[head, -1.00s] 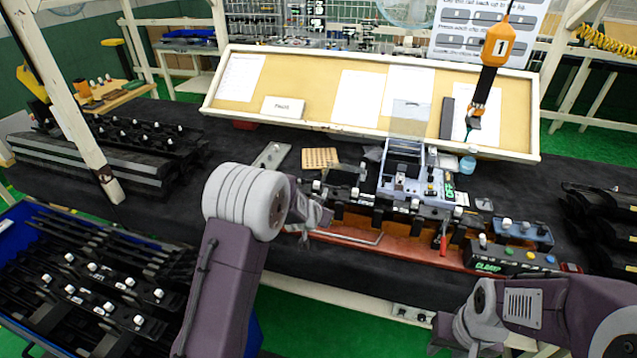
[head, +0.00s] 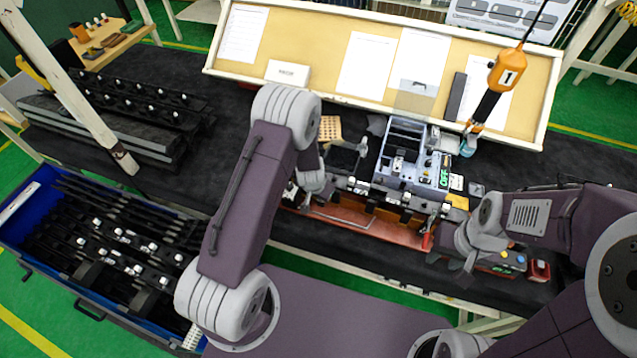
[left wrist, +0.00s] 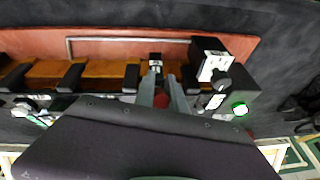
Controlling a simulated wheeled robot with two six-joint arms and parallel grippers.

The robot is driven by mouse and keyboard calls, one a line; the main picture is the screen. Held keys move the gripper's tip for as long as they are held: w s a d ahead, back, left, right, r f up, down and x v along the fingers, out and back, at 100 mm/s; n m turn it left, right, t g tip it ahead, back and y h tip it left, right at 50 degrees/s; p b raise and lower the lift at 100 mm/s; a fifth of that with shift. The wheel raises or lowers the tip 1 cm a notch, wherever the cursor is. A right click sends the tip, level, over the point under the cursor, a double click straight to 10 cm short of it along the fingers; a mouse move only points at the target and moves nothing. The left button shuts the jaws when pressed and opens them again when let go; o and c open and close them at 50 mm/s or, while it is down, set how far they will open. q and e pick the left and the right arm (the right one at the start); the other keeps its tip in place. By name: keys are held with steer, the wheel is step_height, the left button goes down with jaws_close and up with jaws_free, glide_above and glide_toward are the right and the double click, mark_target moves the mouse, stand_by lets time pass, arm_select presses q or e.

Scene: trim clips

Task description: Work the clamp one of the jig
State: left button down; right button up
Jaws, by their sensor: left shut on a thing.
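The jig (head: 345,215) is a long reddish-brown rail with black clamps along the front of the dark bench. My left gripper (head: 318,188) is at the jig's left end, largely hidden by its own wrist. In the left wrist view my left gripper (left wrist: 163,92) has its fingers close together around a small red part (left wrist: 161,100), seemingly a clamp handle, just by a black clamp block (left wrist: 156,62). My right gripper (head: 456,262) is at the jig's right end, its fingers apart, over the dark control box and beside a red-handled clamp (head: 428,240).
A grey-blue fixture (head: 405,150) marked OFF stands behind the rail. An orange hanging tool (head: 507,70) is above the bench. A blue bin (head: 40,215) of black trim parts is at left. A black box with a green light (left wrist: 240,108) is beside my left fingers.

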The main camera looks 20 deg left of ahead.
stand_by(0.3)
arm_select(q)
steer(key=c, duration=1.4)
jaws_free()
steer(key=p+v, duration=0.2)
steer(key=v, duration=0.7)
steer(key=shift+w, duration=0.15)
